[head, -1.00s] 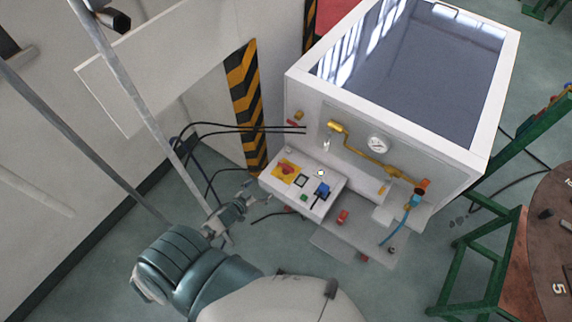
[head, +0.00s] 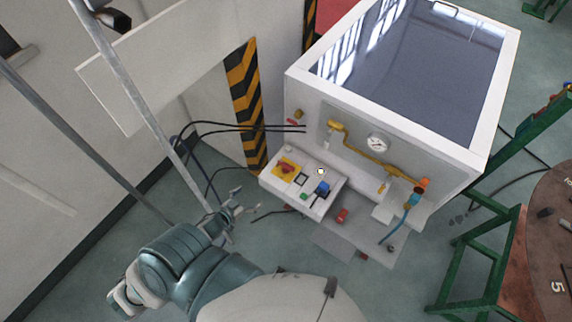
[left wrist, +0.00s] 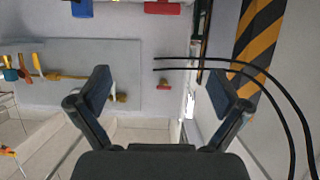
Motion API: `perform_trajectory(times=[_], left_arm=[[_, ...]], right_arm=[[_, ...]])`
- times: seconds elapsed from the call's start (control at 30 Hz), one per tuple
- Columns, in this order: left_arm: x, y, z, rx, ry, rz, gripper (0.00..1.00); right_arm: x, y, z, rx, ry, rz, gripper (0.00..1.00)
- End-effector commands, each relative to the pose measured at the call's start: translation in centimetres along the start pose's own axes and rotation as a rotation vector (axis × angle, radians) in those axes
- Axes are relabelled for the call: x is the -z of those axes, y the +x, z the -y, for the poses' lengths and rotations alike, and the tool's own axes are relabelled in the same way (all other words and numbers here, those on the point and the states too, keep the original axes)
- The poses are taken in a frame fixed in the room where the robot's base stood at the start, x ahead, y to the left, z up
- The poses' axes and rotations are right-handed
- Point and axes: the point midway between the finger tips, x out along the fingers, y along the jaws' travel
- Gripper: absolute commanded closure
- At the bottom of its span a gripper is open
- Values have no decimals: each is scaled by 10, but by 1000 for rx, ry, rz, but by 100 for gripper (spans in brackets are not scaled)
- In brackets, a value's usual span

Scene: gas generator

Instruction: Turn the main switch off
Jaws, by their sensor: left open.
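The main switch (head: 286,168) is a red knob on a yellow plate, on the sloped top of the white control box (head: 325,207). My left gripper (head: 245,199) is open and empty, to the lower left of the box and apart from the switch. In the left wrist view my left gripper (left wrist: 161,92) shows both fingers spread with nothing between them. A red part (left wrist: 162,7) is cut off at that view's top edge; I cannot tell whether it is the switch. My right gripper is not in view.
The generator cabinet (head: 300,80) stands behind the box, with a gauge (head: 377,143) and yellow pipe (head: 365,157). Black cables (head: 225,128) run to its left side. A striped post (head: 244,90) and a grey pole (head: 135,90) stand left. A green-legged table (head: 480,262) stands right.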

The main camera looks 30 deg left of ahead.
Motion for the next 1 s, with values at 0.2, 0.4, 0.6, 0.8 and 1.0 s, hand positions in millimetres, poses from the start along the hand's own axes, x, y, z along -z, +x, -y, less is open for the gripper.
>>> perform_trajectory(times=[0.2,0.4,0.6,0.8,1.0], left_arm=[[-1,-39,0,0,-1,2,0],[0,-51,0,0,-1,-1,0],[0,-51,0,0,-1,-1,0],[0,-50,0,0,-1,0,0],[-14,-48,2,14,-3,22,0]], right_arm=[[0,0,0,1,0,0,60],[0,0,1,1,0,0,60],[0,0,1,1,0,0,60],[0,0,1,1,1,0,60],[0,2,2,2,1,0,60]])
